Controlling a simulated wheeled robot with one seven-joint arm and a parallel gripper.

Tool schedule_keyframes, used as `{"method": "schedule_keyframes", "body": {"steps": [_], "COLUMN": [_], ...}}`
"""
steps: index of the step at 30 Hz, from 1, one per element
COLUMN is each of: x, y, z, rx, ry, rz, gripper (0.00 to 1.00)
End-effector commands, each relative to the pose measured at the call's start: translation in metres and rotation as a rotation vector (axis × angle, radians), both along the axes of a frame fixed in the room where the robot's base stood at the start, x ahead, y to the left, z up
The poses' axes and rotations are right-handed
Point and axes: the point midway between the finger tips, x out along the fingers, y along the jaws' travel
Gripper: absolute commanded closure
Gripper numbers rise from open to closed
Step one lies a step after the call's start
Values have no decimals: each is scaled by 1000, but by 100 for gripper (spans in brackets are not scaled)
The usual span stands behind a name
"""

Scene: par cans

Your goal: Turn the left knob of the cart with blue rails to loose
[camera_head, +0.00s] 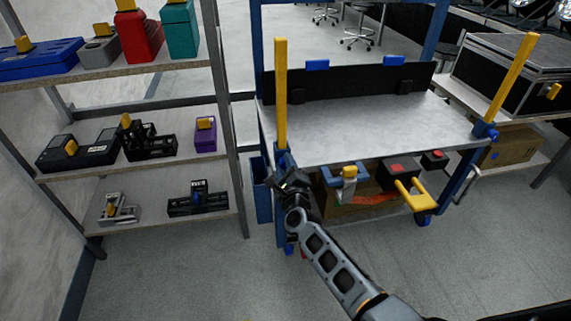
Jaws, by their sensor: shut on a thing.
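The cart with blue rails (375,128) stands in the middle, with a grey top and blue posts. A yellow bar (280,95) stands upright at its left front corner. My gripper (284,172) is at the foot of this bar, shut on the left knob. The knob is mostly hidden behind the fingers, so its setting cannot be read. The matching right knob (487,131) is blue and sits at the foot of a tilted yellow bar (513,78).
A shelf rack (150,160) with tools and boxes stands close on the left. Under the cart top are a yellow handle (415,196), a blue clamp-like part (346,174) and a brown box (340,207). The floor (190,275) in front is clear.

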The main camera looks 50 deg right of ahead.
Motion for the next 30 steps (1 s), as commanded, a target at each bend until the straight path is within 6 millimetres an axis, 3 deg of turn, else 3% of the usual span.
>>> {"method": "schedule_keyframes", "body": {"steps": [30], "x": [0], "y": [1], "z": [-2], "rx": [-798], "ry": [542], "rz": [4], "gripper": [95]}}
